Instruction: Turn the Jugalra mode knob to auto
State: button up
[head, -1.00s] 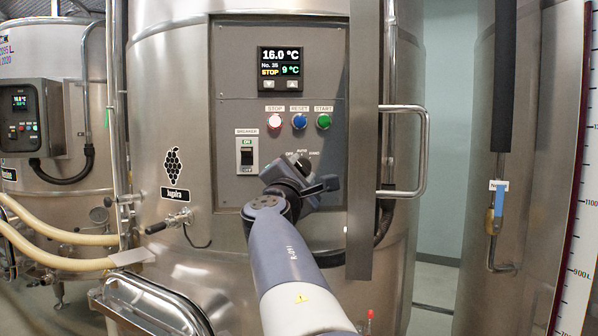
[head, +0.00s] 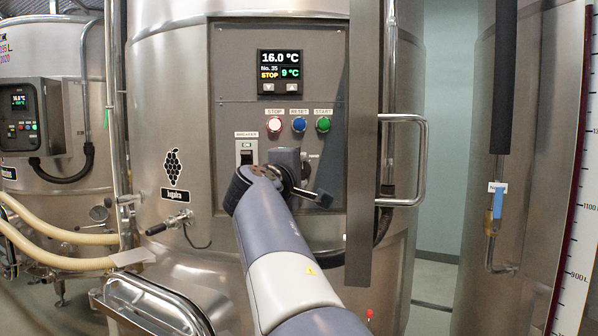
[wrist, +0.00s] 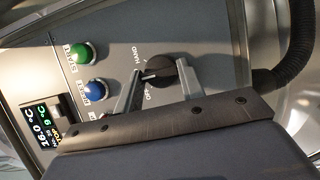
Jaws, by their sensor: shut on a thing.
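The Jugalra vat's control panel (head: 229,60) faces me in the head view. My gripper (wrist: 163,70) is shut on the black mode knob (wrist: 166,72), with one finger on each side of it. The knob's white pointer mark aims left in the wrist view, between the HAND label (wrist: 137,56) and the OFF label (wrist: 148,96). The AUTO label cannot be read there; a finger covers that area. In the head view my arm and gripper (head: 288,163) cover the knob and most of its labels.
The display (head: 280,71) reads STOP. A steel door handle (head: 424,160) projects at right.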

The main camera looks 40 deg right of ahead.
dwell(0.3)
jog(key=o, duration=1)
jog(key=b+v, duration=0.3)
jog(key=v, duration=0.8)
jog(key=shift+d, duration=0.15)
